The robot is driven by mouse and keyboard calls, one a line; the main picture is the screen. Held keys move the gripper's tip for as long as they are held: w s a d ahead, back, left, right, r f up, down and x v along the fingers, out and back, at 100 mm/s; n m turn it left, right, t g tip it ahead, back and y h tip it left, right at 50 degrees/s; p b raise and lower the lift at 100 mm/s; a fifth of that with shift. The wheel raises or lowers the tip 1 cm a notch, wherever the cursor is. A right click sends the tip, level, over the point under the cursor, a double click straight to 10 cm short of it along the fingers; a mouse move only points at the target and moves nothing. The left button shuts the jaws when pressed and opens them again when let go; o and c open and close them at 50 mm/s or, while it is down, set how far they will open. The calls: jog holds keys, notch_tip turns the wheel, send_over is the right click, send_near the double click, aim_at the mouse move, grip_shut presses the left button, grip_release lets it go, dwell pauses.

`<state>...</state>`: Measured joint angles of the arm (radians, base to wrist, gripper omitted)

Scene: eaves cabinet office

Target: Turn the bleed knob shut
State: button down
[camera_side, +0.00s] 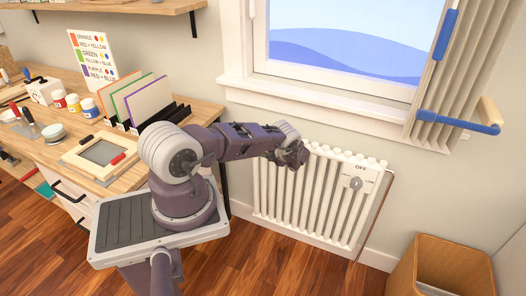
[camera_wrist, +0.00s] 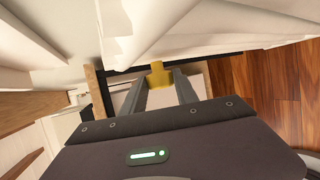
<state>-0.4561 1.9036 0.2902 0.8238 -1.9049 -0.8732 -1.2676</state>
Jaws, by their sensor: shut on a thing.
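A small brass-yellow knob (camera_wrist: 158,74), which looks like the bleed knob, sits between my fingertips in the wrist view. My gripper (camera_wrist: 158,83) is shut on it, with one grey finger at each side. In the side view my gripper (camera_side: 300,156) is at the upper left end of the white radiator (camera_side: 312,196), and the knob is hidden there behind the gripper and wrist. I cannot tell how far the knob is turned.
A dial (camera_side: 356,184) marked OFF and LOW is on the radiator's right part. A desk (camera_side: 205,113) with folders (camera_side: 148,100) stands left of my arm. A wooden bin (camera_side: 440,268) is at the lower right. A window sill (camera_side: 330,118) runs above the radiator.

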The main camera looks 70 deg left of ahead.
jog(key=c, duration=0.9)
grip_release()
jog(key=shift+c, duration=0.2)
jog(key=v, duration=0.7)
